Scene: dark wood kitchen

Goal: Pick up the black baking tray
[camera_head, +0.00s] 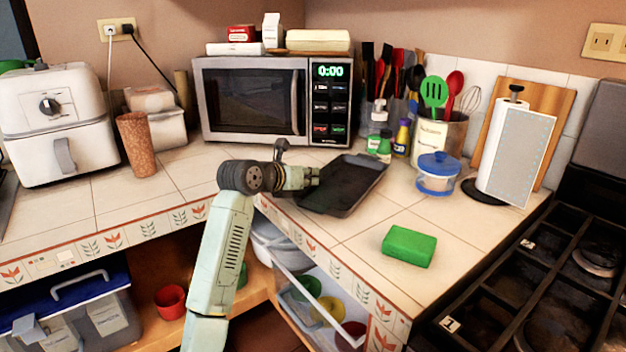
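The black baking tray (345,185) lies flat on the tiled counter, in front of the microwave and near the counter's inner corner edge. My arm reaches up from the bottom, and my gripper (314,177) points right at the tray's left side. The fingertips are at or just over the tray's left rim. I cannot tell whether they touch it. The fingers are small and partly hidden, so their opening is unclear. The tray's left edge is partly hidden by my gripper.
The microwave (270,100) stands behind the tray. Small bottles (402,138) and a utensil holder (438,135) stand behind right. A blue-lidded jar (437,175), a paper towel roll (512,150) and a green block (409,246) are to the right. The counter between tray and block is clear.

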